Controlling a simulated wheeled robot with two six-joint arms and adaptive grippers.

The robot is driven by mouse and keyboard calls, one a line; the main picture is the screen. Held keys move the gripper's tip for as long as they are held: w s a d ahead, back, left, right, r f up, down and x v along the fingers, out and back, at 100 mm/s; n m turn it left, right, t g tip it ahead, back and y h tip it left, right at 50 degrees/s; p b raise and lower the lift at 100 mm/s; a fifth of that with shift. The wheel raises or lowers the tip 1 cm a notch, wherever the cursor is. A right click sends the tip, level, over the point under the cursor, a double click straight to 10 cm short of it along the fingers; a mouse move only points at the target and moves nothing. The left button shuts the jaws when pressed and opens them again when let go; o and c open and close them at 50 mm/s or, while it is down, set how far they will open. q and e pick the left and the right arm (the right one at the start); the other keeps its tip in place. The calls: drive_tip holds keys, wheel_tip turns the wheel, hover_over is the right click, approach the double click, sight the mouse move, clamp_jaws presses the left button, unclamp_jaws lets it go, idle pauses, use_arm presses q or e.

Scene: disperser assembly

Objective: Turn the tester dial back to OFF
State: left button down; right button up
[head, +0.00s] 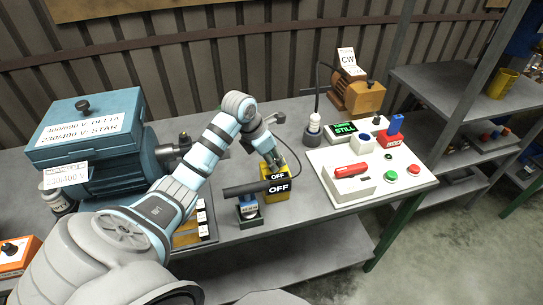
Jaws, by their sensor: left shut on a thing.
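The tester is a yellow box (277,195) near the front of the bench, with black labels (278,187) reading OFF on its top and front. My left gripper (277,164) comes down over the back of the tester from above. Its fingers are shut on the tester dial, which is mostly hidden by them. I cannot tell which way the dial points. My right gripper is not in view.
A dark cylinder (243,188) and small holder (250,217) stand just left of the tester. A blue motor (90,140) stands left. A white control board (400,172) with a red block, buttons and a green STILL display (343,129) lies right. A brown motor (360,95) stands behind.

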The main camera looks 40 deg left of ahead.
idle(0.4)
use_arm(q)
drive_tip(key=c, duration=1.4)
unclamp_jaws()
drive_tip(key=shift+c, duration=0.2)
drive_tip(key=shift+o, duration=0.5)
drive_tip(key=shift+w+f, duration=0.1)
drive_tip(key=shift+w, duration=0.05)
drive_tip(key=v, duration=1.2)
drive_tip(key=shift+w, duration=0.1)
